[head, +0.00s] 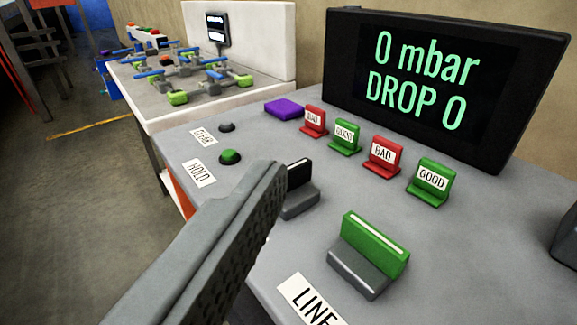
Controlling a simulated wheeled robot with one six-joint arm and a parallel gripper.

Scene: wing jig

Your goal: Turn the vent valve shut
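A dark valve handle (298,173) on a grey base stands on the grey panel, partly hidden behind my gripper; no label for it shows, so I cannot tell for sure that it is the vent valve. A second valve with a green handle (376,246) stands nearer, to its right, by a label partly cut off that reads "LINE". My gripper (268,182) reaches in from the bottom left, its tip just left of the dark handle. Only one grey finger with a textured pad shows clearly, and contact with the handle cannot be told.
A black display (445,85) reads "0 mbar DROP 0". Red and green tags (383,156) marked BAD and GOOD stand before it, with a purple block (284,107). A green button (230,157) is by "HOLD". Another bench (150,110) with clamps stands behind left.

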